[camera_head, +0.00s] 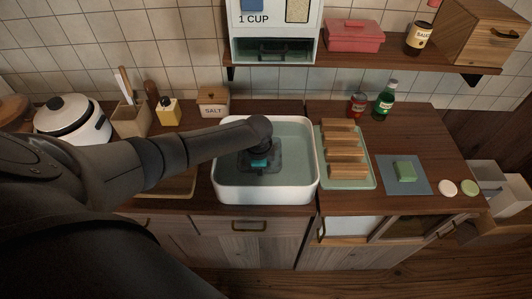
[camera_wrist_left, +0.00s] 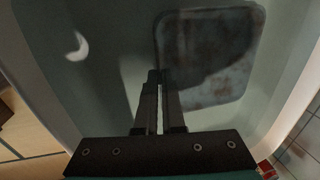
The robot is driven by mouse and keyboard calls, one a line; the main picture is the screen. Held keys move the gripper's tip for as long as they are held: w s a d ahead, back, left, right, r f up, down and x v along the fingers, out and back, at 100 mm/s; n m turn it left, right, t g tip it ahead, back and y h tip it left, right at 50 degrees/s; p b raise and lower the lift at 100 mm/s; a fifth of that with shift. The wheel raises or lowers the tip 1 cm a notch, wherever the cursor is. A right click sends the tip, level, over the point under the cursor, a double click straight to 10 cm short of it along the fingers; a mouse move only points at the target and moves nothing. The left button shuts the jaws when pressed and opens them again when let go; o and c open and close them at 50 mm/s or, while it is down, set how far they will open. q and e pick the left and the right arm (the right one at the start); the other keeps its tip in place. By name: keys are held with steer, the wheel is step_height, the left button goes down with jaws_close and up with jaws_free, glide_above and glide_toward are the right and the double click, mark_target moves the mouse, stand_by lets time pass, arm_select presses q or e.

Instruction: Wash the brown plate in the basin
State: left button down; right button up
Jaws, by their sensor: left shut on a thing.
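The white basin (camera_head: 222,190) is set in the counter and holds greenish water. My left arm reaches into it from the left, and my left gripper (camera_wrist_left: 160,78) points down inside it. The plate (camera_wrist_left: 225,75) is a dark, rounded square with brownish blotches. In the left wrist view its near left edge is at my fingertips, and the fingers are shut on it. In the head view the plate (camera_head: 274,152) shows as a dark square in the basin, partly hidden by my wrist. My right gripper is not in view.
A green-rimmed tray (camera_head: 368,183) with wooden slats stands right of the basin. A salt box (camera_head: 213,101) and a white pot (camera_head: 72,122) stand left. A shelf (camera_head: 370,57) overhangs the back.

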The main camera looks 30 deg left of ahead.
mark_target(275, 170)
arm_select(q)
steer(key=shift+s+a, duration=0.15)
steer(key=shift+a, duration=0.15)
steer(key=shift+w+d+b, duration=0.15)
steer(key=shift+w+d, duration=0.3)
steer(key=shift+d, duration=0.3)
steer(key=shift+w+d+b, duration=0.15)
steer(key=shift+w+d, duration=0.3)
steer(key=shift+d, duration=0.25)
steer(key=shift+w+d+b, duration=0.15)
steer(key=shift+w+d, duration=0.3)
steer(key=shift+d, duration=0.3)
steer(key=shift+s+a+r+p, duration=0.1)
steer(key=shift+s+a+p, duration=0.25)
steer(key=shift+a, duration=0.2)
steer(key=shift+s+a+p, duration=0.3)
steer(key=shift+a+p, duration=0.05)
steer(key=shift+a, duration=0.15)
steer(key=shift+s+a+p, duration=0.25)
steer(key=shift+s+a, duration=0.1)
steer(key=shift+a, duration=0.25)
steer(key=shift+s+a+p, duration=0.25)
steer(key=shift+s+a, duration=0.1)
steer(key=shift+a, duration=0.2)
steer(key=shift+d, duration=0.1)
